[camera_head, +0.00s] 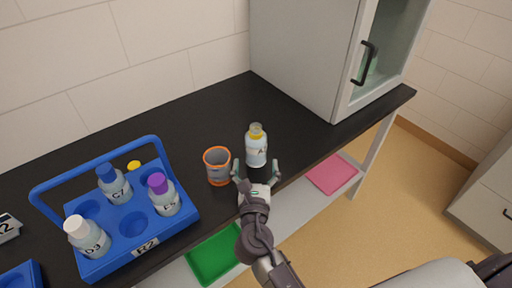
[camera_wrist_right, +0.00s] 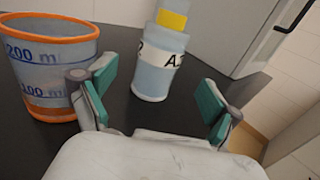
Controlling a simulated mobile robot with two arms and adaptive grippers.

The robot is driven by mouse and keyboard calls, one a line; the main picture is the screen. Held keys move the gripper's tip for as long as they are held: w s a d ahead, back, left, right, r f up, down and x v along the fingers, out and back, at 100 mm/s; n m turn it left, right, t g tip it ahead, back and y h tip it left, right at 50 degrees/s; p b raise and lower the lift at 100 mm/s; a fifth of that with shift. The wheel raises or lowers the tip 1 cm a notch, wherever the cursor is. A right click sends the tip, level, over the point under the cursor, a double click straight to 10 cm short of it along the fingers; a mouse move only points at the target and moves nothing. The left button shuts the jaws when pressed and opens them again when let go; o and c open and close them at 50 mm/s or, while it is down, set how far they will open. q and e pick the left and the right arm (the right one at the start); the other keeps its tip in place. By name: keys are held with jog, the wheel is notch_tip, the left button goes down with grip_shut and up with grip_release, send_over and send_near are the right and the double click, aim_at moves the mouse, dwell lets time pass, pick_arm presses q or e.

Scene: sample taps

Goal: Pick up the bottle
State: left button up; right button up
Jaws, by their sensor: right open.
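A clear bottle (camera_head: 256,148) with a yellow neck band and a white label stands upright on the black counter (camera_head: 200,127). It also shows in the right wrist view (camera_wrist_right: 155,80), straight ahead between my fingers, with its top cut off. My right gripper (camera_head: 270,174) is open and empty, just in front of the bottle, its fingers spread to either side of it. In the wrist view the green fingertip pads stand apart from the bottle, with a gap on both sides. My left gripper is not in view.
An orange-rimmed measuring beaker (camera_head: 217,166) stands close left of the bottle, near my left-hand finger. A blue carrier (camera_head: 150,244) with several capped bottles stands further left. A grey cabinet (camera_head: 305,55) stands behind right. Green (camera_head: 213,255) and pink (camera_head: 332,174) trays lie below.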

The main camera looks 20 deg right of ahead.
aim_at(256, 147)
jog(key=shift+f+p+x, duration=0.1)
jog(key=shift+p+x, duration=0.1)
jog(key=shift+x, duration=1.6)
jog(key=shift+f+p+x, duration=0.15)
jog(key=shift+x, duration=1.65)
jog(key=c, duration=1.5)
